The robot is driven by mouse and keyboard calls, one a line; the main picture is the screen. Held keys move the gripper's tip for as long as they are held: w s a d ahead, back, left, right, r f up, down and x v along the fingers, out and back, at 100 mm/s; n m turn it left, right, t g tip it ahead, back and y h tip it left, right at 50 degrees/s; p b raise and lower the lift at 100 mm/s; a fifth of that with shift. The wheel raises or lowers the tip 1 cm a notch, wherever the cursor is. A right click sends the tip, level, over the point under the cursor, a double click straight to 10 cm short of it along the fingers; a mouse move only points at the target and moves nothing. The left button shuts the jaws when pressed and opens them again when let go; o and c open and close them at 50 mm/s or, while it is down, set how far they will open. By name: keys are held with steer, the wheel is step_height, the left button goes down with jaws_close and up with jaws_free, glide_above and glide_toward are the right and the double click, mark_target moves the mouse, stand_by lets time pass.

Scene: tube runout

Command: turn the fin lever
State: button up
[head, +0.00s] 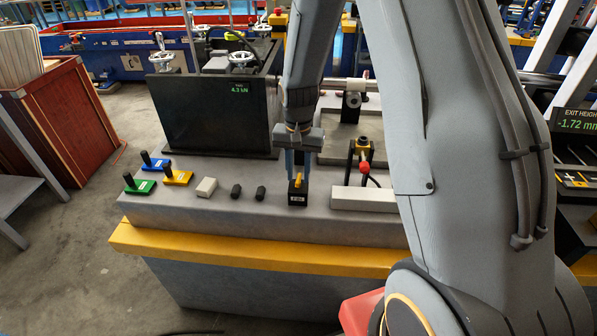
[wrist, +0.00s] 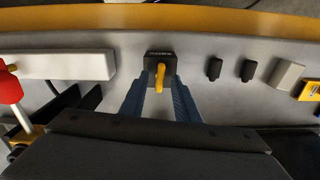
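A small black box with a yellow lever stands on the grey bench top; it is the likely fin lever (head: 298,195), though its label is too small to read surely. In the wrist view the yellow lever (wrist: 160,76) stands out from the black box, just left of the middle of the bench strip. My gripper (head: 298,172) points down right over the box. In the wrist view my gripper (wrist: 160,95) has its two blue fingers apart, one on each side of the lever, with a gap visible. I cannot tell whether either finger touches it.
Two black knobs (head: 236,191), a light block (head: 206,187) and black-handled levers on green (head: 139,187), yellow and blue bases stand to the left. A white bar (head: 363,199) and a red-knobbed valve (head: 364,168) stand to the right. A dark screen (head: 213,115) rises behind.

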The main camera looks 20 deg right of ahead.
steer(key=shift+r+p, duration=1.45)
steer(key=shift+r, duration=1.55)
steer(key=shift+w+r+b, duration=0.1)
steer(key=shift+r+b, duration=0.25)
steer(key=shift+r, duration=0.3)
step_height(320, 180, up, 6)
steer(key=b, duration=0.2)
steer(key=s+f+n+t+b, duration=0.1)
steer(key=s+f+n+b, duration=0.4)
steer(key=s, duration=1.1)
step_height(320, 180, down, 4)
steer(key=b, duration=0.3)
steer(key=shift+s+a+f+n+b, duration=0.15)
steer(key=shift+f+n+b, duration=0.05)
steer(key=shift+n+b, duration=0.2)
